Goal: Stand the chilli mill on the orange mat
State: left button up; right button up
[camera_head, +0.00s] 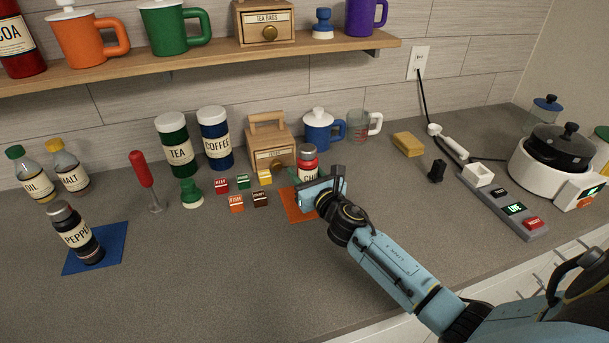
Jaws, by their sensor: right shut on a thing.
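The mat shows to the left of and below my gripper. My left gripper is not in view.
The pepper mill (76,234) stands on a blue mat (112,240) at the left. Small labelled boxes (237,203) lie left of the orange mat. A wooden drawer box (270,140) and a blue mug (318,133) are behind. The front counter is clear.

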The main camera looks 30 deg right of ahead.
jog(key=o, duration=1.1)
jog(key=shift+f, duration=0.1)
jog(key=shift+r, duration=0.2)
jog(key=shift+s+f, duration=0.1)
jog(key=shift+s, duration=0.3)
jog(key=s, duration=1.1)
jog(key=shift+s+a, duration=0.1)
jog(key=shift+a, duration=0.3)
